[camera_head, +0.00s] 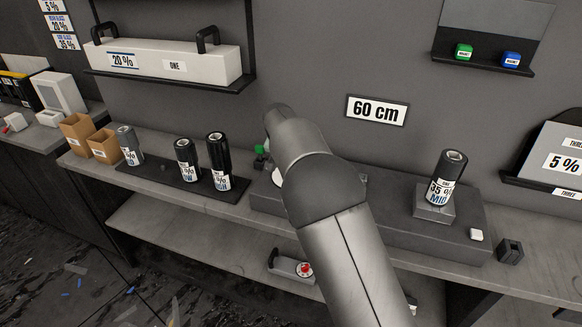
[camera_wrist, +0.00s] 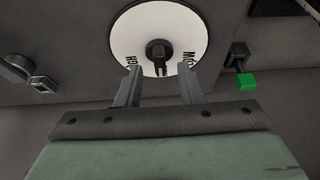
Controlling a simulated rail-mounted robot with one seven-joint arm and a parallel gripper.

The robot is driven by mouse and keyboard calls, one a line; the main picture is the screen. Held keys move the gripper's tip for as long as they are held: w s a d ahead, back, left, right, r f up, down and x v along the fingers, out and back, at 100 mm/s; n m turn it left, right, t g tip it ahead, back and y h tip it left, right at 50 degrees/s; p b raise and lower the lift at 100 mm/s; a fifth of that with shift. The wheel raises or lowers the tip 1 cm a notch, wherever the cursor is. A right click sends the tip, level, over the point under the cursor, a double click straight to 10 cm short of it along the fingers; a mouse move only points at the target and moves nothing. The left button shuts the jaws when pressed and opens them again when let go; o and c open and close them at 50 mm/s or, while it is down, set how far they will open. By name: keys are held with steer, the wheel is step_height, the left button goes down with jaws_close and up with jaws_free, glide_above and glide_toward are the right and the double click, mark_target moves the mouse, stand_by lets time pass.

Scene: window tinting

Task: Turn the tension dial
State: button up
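The tension dial is a white round plate (camera_wrist: 130,30) with black lettering and a dark knob (camera_wrist: 157,49) at its middle, seen in the wrist view. My gripper (camera_wrist: 160,75) is open, with its two fingers apart over the lower part of the plate. The knob shows between and just beyond the fingertips. I cannot tell whether the fingers touch the plate. In the head view my arm covers most of the dial, and only a white sliver of the plate (camera_head: 277,177) shows. My gripper is hidden there behind my arm.
A green-tipped part (camera_wrist: 246,81) sits right of the dial in the wrist view. In the head view, a labelled roll (camera_head: 447,178) stands on a block at right. Several rolls stand on a dark tray (camera_head: 160,180) at left. A red-knobbed device (camera_head: 290,267) lies on the lower shelf.

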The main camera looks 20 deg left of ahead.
steer(key=b+v, duration=0.1)
steer(key=v, duration=1.4)
steer(key=shift+b, duration=0.4)
steer(key=shift+s, duration=0.1)
steer(key=s+d+f+g, duration=0.1)
steer(key=s+d, duration=0.2)
steer(key=d, duration=0.6)
steer(key=s+d+g, duration=0.1)
steer(key=s+d, duration=0.3)
steer(key=d, duration=0.6)
steer(key=s+d+f, duration=0.1)
steer(key=s+d, duration=0.2)
steer(key=d, duration=0.6)
steer(key=s+d+f, duration=0.3)
steer(key=s, duration=0.4)
steer(key=s+d+f+g, duration=0.1)
steer(key=s+d+f, duration=0.2)
steer(key=s, duration=0.4)
steer(key=s+d+f+g, duration=0.1)
steer(key=s+d+f, duration=0.2)
steer(key=s+d, duration=0.2)
steer(key=s, duration=0.2)
steer(key=shift+s, duration=0.4)
steer(key=shift+d, duration=0.15)
